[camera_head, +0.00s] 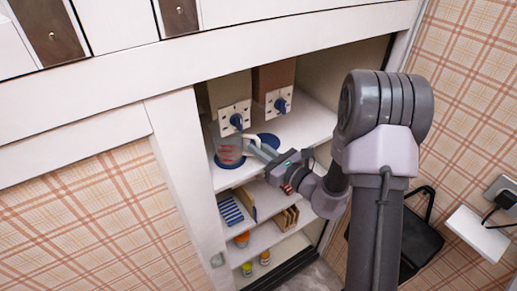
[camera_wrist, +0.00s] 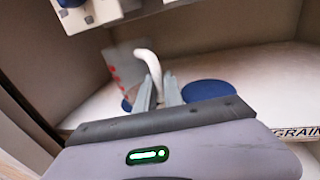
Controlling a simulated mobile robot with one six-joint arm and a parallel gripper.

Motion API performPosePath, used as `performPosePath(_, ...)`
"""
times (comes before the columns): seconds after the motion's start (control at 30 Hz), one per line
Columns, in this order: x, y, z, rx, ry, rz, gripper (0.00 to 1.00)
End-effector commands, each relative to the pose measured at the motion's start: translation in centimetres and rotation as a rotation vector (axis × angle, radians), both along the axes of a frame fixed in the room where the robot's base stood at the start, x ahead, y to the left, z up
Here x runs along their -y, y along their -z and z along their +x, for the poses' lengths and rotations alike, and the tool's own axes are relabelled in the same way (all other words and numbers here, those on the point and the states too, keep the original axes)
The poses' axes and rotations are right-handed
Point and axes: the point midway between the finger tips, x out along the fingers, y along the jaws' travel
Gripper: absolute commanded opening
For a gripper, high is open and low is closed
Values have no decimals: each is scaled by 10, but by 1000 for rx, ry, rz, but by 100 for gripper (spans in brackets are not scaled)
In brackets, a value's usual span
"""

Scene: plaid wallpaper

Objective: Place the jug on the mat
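The jug (camera_head: 227,146) is pale and see-through with red marks and a white handle. It stands upright at the front left of the cupboard's upper shelf, over a round blue mat (camera_head: 229,163); I cannot tell if its base touches it. A second round blue mat (camera_head: 269,139) lies to its right, and it also shows in the wrist view (camera_wrist: 208,90). My gripper (camera_head: 262,154) reaches in from the right. In the wrist view, its fingers (camera_wrist: 159,82) are close together on either side of the handle of the jug (camera_wrist: 123,66), seemingly shut on it.
Two boxes with socket plates and blue knobs (camera_head: 235,117) (camera_head: 279,101) stand behind the mats. Lower shelves hold a blue striped item (camera_head: 230,210), brown upright pieces (camera_head: 286,218) and small jars (camera_head: 247,268). The cupboard's left frame (camera_head: 186,145) is close to the jug.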

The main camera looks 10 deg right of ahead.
Motion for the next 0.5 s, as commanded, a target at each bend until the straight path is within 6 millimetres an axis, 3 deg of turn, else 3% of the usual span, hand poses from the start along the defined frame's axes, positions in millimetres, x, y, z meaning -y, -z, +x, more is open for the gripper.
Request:
performPosePath(0.03, 0, 1, 0, 0, 0, 0, 20)
performPosePath(0.1, 0, 0, 0, 0, 0, 0, 33)
performPosePath(0.5, 3, -3, -5, -1, 2, 0, 34)
